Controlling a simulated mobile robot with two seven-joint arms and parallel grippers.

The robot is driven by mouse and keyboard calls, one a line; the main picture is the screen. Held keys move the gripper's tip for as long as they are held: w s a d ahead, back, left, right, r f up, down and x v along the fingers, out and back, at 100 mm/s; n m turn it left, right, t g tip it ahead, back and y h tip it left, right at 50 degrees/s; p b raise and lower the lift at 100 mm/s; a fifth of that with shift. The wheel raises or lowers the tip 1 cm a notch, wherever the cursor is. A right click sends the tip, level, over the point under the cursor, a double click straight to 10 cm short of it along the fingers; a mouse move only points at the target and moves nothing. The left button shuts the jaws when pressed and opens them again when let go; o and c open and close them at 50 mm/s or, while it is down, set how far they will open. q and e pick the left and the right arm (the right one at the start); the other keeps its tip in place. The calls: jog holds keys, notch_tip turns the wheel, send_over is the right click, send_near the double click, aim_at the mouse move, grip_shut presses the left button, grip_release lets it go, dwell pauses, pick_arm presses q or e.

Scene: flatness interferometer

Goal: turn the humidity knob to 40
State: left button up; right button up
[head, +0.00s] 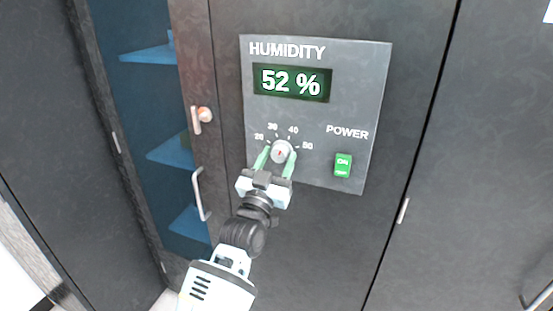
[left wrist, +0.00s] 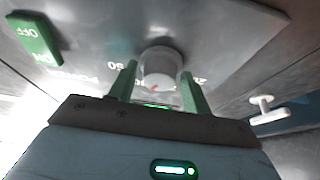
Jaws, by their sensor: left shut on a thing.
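The humidity knob (head: 281,150) is a small round grey dial with a red mark, on a grey panel (head: 350,100) set in a dark cabinet front. Labels 20, 30, 40 and 50 arc above it. The display (head: 291,83) reads 52 %. My left gripper (head: 276,158) is shut on the knob, with one green finger on each side. In the left wrist view the knob (left wrist: 159,66) sits between the fingers. I cannot tell exactly where its mark points. My right gripper is not in view.
A green power switch (head: 343,165) sits right of the knob, showing ON. The space in front of the panel's right side is clear.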

pick_arm(q)
jog(key=shift+f, duration=0.1)
dwell(0.4)
jog(key=o, duration=0.7)
jog(key=v, duration=0.7)
jog(key=shift+s+f, duration=0.1)
jog(key=shift+s, duration=0.25)
jog(key=shift+f, duration=0.1)
